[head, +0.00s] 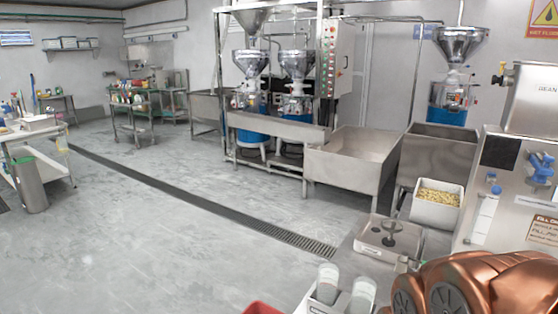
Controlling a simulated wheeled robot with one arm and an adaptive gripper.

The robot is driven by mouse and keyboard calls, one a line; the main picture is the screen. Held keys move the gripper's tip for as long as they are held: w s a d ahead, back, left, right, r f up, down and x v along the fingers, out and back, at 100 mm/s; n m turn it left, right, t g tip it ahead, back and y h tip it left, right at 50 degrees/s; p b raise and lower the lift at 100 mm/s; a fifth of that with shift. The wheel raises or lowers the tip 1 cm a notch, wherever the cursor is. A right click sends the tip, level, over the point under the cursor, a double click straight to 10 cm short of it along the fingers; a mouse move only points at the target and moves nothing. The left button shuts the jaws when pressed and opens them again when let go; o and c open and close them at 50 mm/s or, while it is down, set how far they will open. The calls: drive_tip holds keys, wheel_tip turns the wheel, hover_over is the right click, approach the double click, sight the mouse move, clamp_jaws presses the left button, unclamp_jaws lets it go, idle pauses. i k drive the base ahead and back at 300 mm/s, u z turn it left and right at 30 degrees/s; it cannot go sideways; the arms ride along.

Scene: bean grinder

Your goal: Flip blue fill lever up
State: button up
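A blue lever-like fitting (541,168) sits on the front panel of the steel machine (482,222) at the right edge. Its exact handle position is too small to tell. Two smaller blue parts (491,178) show to its left, on or by a clear upright tube. An orange-brown label (545,228) with partly readable text is below the blue fitting. My gripper is not in view, so its state and its distance from the lever do not show.
A white bin of beans (436,205) stands left of the machine. A steel unit with a dark knob (390,236) and a holder with white cups (326,285) are in front. A steel trough (352,160) stands behind. Open floor (180,230) lies left.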

sight(496, 189)
drive_tip(key=z, duration=1.25)
drive_tip(key=k, duration=1.3)
drive_tip(key=u, duration=0.9)
drive_tip(key=i, duration=1.65)
drive_tip(key=z, duration=0.25)
